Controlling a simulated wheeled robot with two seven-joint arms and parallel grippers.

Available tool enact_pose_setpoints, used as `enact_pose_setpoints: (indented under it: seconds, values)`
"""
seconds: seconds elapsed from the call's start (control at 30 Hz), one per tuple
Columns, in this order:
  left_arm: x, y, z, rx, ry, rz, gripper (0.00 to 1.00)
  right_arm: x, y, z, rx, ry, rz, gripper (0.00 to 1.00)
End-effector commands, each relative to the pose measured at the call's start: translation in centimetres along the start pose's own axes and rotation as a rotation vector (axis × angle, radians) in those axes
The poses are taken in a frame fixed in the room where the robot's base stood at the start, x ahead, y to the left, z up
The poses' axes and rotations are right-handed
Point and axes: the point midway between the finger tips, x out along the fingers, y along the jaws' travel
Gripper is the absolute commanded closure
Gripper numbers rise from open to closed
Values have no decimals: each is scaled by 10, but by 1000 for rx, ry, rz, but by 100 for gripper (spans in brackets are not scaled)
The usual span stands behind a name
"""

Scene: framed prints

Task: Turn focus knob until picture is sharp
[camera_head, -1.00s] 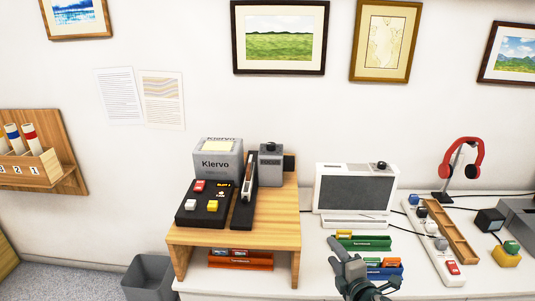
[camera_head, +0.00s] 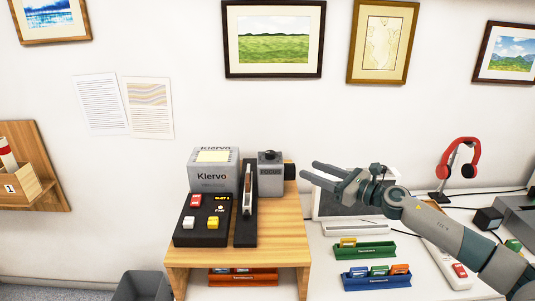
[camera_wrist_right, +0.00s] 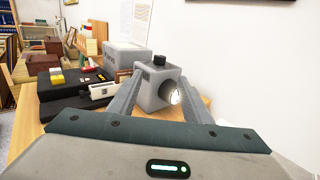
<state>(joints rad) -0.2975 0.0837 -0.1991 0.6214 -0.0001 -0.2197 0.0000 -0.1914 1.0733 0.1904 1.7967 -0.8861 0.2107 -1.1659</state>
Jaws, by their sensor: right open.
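The grey box labelled FOCUS (camera_head: 270,180) stands on the wooden stand, with a black knob (camera_head: 269,154) on top. In the right wrist view, the knob (camera_wrist_right: 159,59) is upright and a round lens (camera_wrist_right: 175,97) faces me. My right gripper (camera_head: 307,169) is open and empty, its fingers pointing left toward the box with a small gap. In the right wrist view its fingers flank the box in line of sight. The grey Klervo unit (camera_head: 214,172) stands left of it. My arm partly hides the dark screen (camera_head: 328,204). My left gripper is not in view.
The wooden stand (camera_head: 292,228) also holds a black control panel (camera_head: 189,238) with coloured buttons. Green (camera_head: 365,252) and blue (camera_head: 377,284) trays lie on the white table, right of the stand. A red headset (camera_head: 461,165) stands farther right. Framed prints hang above.

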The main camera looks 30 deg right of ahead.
Motion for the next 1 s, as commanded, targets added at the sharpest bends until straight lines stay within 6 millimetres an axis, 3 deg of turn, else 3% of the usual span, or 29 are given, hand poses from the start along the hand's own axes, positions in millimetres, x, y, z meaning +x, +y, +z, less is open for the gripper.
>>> enact_pose_setpoints:
  seconds: [0.2, 0.47, 1.0]
  values:
    - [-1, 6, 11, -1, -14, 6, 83, 0, 0, 0, 4, -1, -1, 55]
    - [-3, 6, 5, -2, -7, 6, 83, 5, 0, 0, 7, -2, -1, 55]
    - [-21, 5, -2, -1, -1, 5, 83, 47, 0, 3, 8, -4, -3, 55]
